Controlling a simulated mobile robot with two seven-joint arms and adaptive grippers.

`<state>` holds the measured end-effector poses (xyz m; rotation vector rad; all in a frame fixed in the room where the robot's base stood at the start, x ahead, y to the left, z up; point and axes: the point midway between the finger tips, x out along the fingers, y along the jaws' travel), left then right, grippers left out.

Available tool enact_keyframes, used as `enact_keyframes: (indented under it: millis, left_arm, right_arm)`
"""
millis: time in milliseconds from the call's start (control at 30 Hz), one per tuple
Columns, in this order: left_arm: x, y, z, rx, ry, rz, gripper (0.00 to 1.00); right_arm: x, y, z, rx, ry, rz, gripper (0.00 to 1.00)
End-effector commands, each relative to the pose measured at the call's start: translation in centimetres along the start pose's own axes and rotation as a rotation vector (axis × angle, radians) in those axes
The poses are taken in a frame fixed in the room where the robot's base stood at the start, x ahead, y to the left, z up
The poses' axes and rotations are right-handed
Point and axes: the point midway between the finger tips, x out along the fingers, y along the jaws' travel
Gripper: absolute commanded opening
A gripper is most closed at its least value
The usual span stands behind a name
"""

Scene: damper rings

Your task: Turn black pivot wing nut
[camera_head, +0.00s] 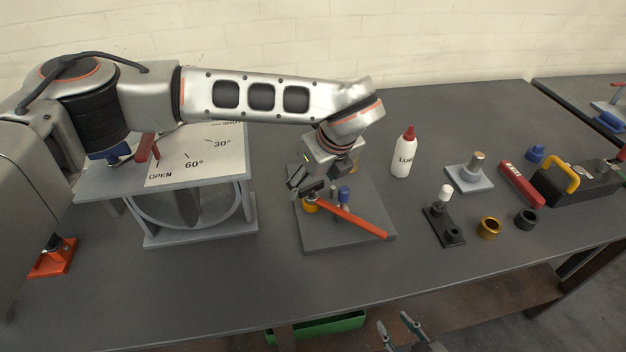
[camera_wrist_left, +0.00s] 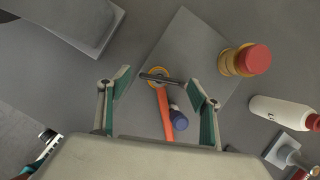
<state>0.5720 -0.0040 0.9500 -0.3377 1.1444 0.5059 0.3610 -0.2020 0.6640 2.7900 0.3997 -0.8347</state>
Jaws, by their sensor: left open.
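The black pivot wing nut (camera_wrist_left: 158,78) sits over a yellow ring at the end of a red-orange lever (camera_wrist_left: 165,112), on a square grey plate (camera_wrist_left: 185,40). The wing nut (camera_head: 314,188) and lever (camera_head: 350,219) also show in the head view. My left gripper (camera_wrist_left: 159,88) is open, with one finger either side of the wing nut and a gap to each. In the head view my left gripper (camera_head: 305,188) is just over the nut and partly covers it. My right gripper (camera_head: 398,324) is at the bottom edge, fingers apart, away from the plate.
A blue knob (camera_wrist_left: 178,119) stands beside the lever. A red-topped post (camera_wrist_left: 252,59) stands on the plate. A white bottle (camera_head: 403,158) is right of the plate; the damper stand (camera_head: 200,237) is left. Rings and tools lie farther right. The front of the table is clear.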

Motion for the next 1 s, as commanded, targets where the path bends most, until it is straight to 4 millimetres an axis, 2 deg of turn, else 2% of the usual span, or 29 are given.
enact_keyframes:
  millis: [367, 500, 533, 767, 1000]
  left_arm:
    - [0.6, 0.0, 0.0, 0.0, 0.0, 0.0, 0.64]
    - [0.6, 0.0, 0.0, 0.0, 0.0, 0.0, 0.28]
    - [0.6, 0.0, 0.0, 0.0, 0.0, 0.0, 0.25]
    - [0.8, 0.0, 0.1, 0.041, -0.001, -0.019, 0.25]
    - [1.1, 0.3, 0.0, 0.295, 0.001, -0.123, 0.25]
  right_arm:
    - [0.0, 0.1, -0.5, 0.0, 0.008, 0.002, 0.35]
    - [0.0, 0.1, -0.2, 0.0, 0.004, 0.001, 0.35]
    - [0.0, 0.1, -0.2, 0.0, 0.003, 0.001, 0.35]
    - [0.4, -0.1, 0.7, 0.001, -0.003, 0.0, 0.35]
    - [1.6, -0.6, 3.7, 0.004, -0.022, -0.005, 0.35]
